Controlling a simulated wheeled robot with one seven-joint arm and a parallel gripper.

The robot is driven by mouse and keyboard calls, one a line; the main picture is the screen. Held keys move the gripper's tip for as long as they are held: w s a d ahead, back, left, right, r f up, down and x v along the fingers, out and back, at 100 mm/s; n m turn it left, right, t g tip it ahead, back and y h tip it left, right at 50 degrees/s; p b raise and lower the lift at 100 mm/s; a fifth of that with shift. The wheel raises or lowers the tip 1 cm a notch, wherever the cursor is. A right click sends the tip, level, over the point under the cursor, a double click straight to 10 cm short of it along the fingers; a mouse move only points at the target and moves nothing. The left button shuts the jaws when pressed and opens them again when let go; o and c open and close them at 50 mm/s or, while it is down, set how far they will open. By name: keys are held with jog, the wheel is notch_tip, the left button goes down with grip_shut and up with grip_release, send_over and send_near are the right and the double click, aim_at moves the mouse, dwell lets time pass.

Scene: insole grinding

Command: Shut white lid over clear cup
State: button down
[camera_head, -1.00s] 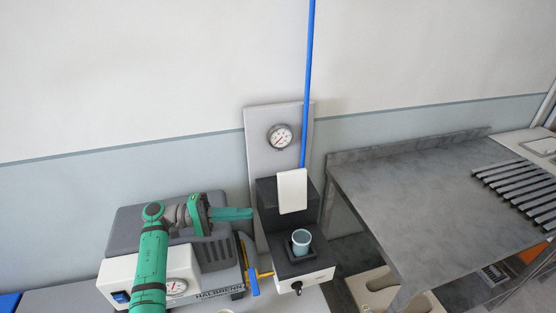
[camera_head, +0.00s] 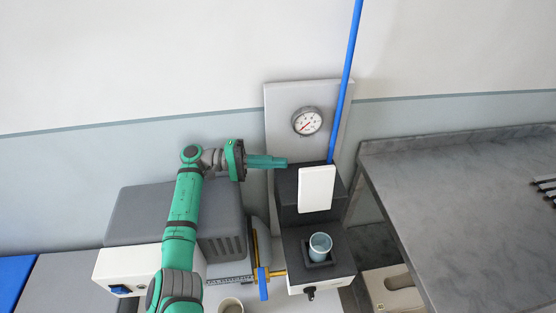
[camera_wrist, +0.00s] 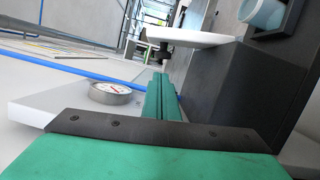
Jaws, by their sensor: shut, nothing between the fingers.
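The white lid (camera_head: 317,188) stands raised, nearly upright, at the back of a dark machine. The clear cup (camera_head: 320,246) looks bluish and sits in a square dark holder on the machine's front, below the lid and apart from it. My gripper (camera_head: 284,162) is shut and empty, just left of and slightly above the lid, near the upper left edge of the dark block. In the wrist view the closed green fingers (camera_wrist: 161,80) point toward the lid's edge (camera_wrist: 190,37), and the cup (camera_wrist: 262,12) shows at the top right. I see no clear contact between fingers and lid.
A gauge (camera_head: 307,121) on a pale panel and a blue hose (camera_head: 346,80) stand behind the machine. A grey compressor (camera_head: 205,215) lies under my arm. A grey table (camera_head: 455,200) is at the right.

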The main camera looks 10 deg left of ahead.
jog(key=d, duration=0.5)
jog(key=shift+w+d, duration=0.3)
jog(key=shift+w, duration=0.05)
jog(key=shift+s+d+r, duration=0.1)
jog(key=shift+s+d, duration=0.05)
jog(key=shift+d, duration=0.8)
